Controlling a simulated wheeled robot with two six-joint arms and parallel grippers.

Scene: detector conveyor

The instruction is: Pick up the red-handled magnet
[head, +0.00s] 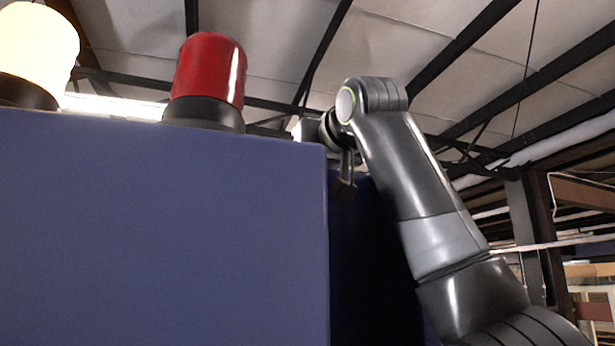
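No red-handled magnet shows in the head view. My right arm comes in from the lower right and bends over at the top. What shows of my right gripper (345,183) is a small dark part hanging beside the right edge of the blue cabinet. It is too small and too partly hidden to tell whether it is open or shut, and I see nothing held in it. My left gripper is out of view.
A large blue cabinet (160,235) fills the left and middle, close in front. On its top stand a red beacon lamp (208,70) and a glowing pale lamp (35,45). Ceiling beams show above, and shelving (590,285) stands far right.

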